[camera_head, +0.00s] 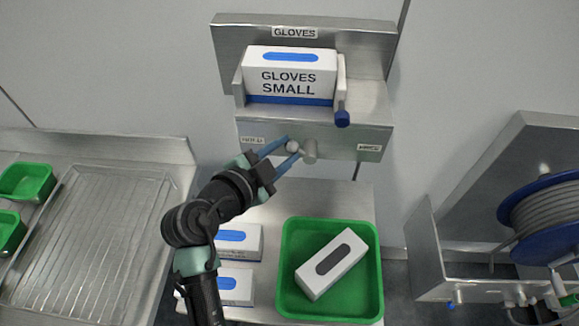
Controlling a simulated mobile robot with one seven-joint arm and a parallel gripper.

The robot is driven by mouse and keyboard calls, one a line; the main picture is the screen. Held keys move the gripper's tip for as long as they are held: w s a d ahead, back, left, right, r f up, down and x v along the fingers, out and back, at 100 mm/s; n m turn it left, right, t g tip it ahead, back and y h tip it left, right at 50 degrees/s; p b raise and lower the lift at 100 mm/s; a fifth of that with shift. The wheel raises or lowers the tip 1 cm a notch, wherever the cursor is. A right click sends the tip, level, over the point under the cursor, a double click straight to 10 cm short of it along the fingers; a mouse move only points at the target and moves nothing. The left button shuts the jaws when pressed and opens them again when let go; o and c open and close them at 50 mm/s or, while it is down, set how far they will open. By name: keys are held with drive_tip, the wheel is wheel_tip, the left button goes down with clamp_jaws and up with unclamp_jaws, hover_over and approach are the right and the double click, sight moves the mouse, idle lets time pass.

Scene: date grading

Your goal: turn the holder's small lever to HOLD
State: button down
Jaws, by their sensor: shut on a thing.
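The glove holder (222,42) is a steel wall bracket with a GLOVES label, and a white box marked GLOVES SMALL (288,68) sits in it. On its front face, the small grey lever (309,151) points left from its pivot, its round knob (292,147) at the left end. My gripper (290,151) has its blue fingers on either side of the knob and is shut on it. A small label lies left of the lever (252,140) and another lies right (369,147); their lettering is too small to read surely.
A blue-ended side clamp (342,118) is right of the box. Below are a green tray (287,255) holding a white box with a dark slot (331,264), and two white boxes (240,241) beside it. A rack (90,235) is left; a cable reel (545,215) is right.

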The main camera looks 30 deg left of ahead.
drive_tip(key=f+n+t+b, duration=0.1)
drive_tip(key=b, duration=0.3)
drive_tip(key=f+n+t+h+b, duration=0.1)
drive_tip(key=n+b, duration=0.1)
drive_tip(key=b, duration=0.3)
drive_tip(key=f+n+t+h+b, duration=0.1)
drive_tip(key=n+b, duration=0.1)
drive_tip(key=b, duration=0.2)
drive_tip(key=shift+s+a+f+b, duration=0.1)
drive_tip(key=shift+a+f+b, duration=0.2)
drive_tip(key=shift+a+b, duration=0.1)
drive_tip(key=shift+d+r+t, duration=0.1)
drive_tip(key=shift+t, duration=0.2)
drive_tip(key=c, duration=1)
unclamp_jaws()
drive_tip(key=o, duration=0.5)
drive_tip(key=shift+c, duration=0.2)
